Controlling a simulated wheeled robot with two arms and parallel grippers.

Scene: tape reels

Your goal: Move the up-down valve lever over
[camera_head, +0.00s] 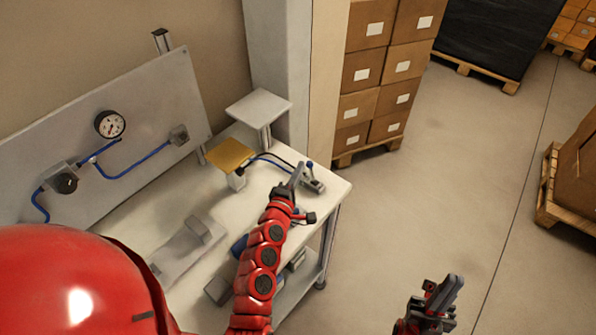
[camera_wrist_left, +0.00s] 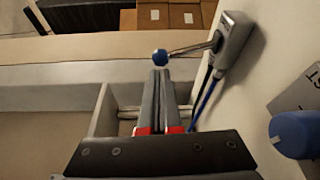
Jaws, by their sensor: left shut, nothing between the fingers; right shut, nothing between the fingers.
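In the left wrist view, the knob (camera_wrist_left: 160,57) is at the rod's left end, and the valve body (camera_wrist_left: 232,45) is to the right with hoses. My left gripper (camera_head: 299,170) is shut and empty beside the lever. In its wrist view, the fingertips (camera_wrist_left: 161,73) are just below the knob; I cannot tell whether they touch it. My right gripper (camera_head: 447,290) is shut and empty over the floor, away from the table.
A panel with a gauge (camera_head: 110,124) and blue hoses stands behind the white table (camera_head: 145,222). A yellow plate (camera_head: 230,155) and a grey raised platform (camera_head: 259,107) are left of the valve. Stacked cartons (camera_head: 367,70) stand behind.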

